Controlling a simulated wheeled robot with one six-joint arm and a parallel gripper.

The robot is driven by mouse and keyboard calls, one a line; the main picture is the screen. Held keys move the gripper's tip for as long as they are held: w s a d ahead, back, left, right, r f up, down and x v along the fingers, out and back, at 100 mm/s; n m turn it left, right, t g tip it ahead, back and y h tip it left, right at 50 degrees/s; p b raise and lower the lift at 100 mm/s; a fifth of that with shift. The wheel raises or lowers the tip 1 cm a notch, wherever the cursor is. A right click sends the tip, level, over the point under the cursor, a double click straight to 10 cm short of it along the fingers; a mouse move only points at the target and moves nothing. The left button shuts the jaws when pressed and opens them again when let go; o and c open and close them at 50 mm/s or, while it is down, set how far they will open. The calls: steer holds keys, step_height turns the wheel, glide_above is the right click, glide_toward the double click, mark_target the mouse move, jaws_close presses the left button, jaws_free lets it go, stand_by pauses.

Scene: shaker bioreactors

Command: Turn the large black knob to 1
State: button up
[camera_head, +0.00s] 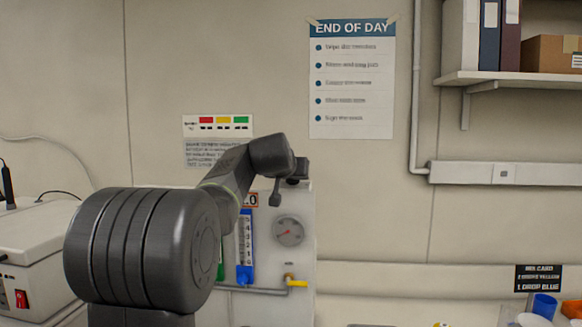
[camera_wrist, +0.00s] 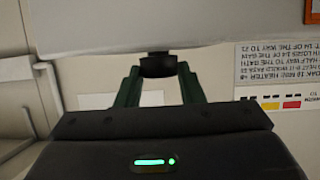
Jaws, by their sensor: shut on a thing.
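The black knob (camera_wrist: 157,66) shows in the wrist view, at the edge of a pale panel (camera_wrist: 215,22). My gripper (camera_wrist: 160,70) has its two green fingers on either side of it and is shut on it. The knob's markings and pointer are not visible, so its setting cannot be read. In the head view, the white panel (camera_head: 303,255) stands behind my arm.
The panel bears a round gauge (camera_head: 289,231), a blue flow tube (camera_head: 245,250) and a yellow valve handle (camera_head: 296,283). A white device with a red switch (camera_head: 21,298) stands at left. A shelf (camera_head: 515,78) and blue cup (camera_head: 544,305) are at right.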

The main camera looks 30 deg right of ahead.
steer(key=shift+n+t+y+p, duration=0.4)
steer(key=shift+n+p, duration=0.1)
steer(key=shift+p, duration=0.25)
steer(key=o, duration=1)
steer(key=b+v, duration=0.3)
steer(key=v, duration=1.1)
steer(key=shift+d, duration=0.1)
steer(key=shift+w, duration=0.1)
steer(key=p+x, duration=0.3)
steer(key=x, duration=1.1)
